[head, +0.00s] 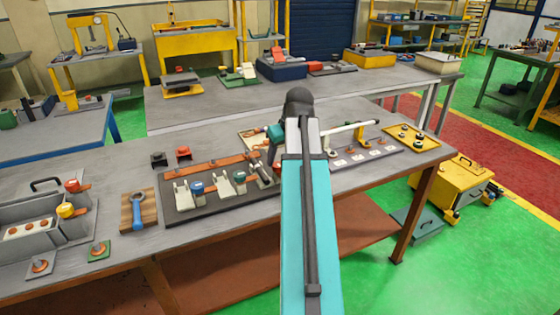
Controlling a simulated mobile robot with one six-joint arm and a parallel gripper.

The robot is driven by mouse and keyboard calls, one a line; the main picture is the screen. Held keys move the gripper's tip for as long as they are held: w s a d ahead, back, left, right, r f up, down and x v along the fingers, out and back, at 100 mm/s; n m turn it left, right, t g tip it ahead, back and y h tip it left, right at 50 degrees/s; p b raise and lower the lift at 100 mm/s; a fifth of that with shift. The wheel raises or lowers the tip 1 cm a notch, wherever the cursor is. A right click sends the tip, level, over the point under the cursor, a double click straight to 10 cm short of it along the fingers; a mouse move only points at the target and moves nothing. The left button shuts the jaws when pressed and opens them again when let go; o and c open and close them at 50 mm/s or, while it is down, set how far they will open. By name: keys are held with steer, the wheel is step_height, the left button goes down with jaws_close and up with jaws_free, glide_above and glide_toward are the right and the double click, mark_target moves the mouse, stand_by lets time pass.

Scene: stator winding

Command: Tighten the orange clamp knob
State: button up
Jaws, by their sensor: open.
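Small orange knobs sit on a grey plate (40,265) and a green plate (98,250) at the front left of the bench. A yellow-orange knob (65,210) stands beside a grey box-like fixture, with a red knob (72,185) just above it. I cannot tell which of the orange knobs is the clamp knob. My teal arm reaches over the bench and covers the right end of the board. My gripper is hidden behind it.
A blue wrench (138,210) lies on a wooden block between the left fixture and the dark board. A yellow tray (405,137) holds small parts at the right end of the bench (122,175). A yellow cabinet (450,190) stands on the floor right of the bench.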

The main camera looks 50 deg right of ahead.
mark_target(279, 164)
steer(key=shift+x, duration=1.65)
steer(key=c, duration=1.1)
steer(key=shift+o, duration=0.2)
steer(key=shift+d, duration=0.15)
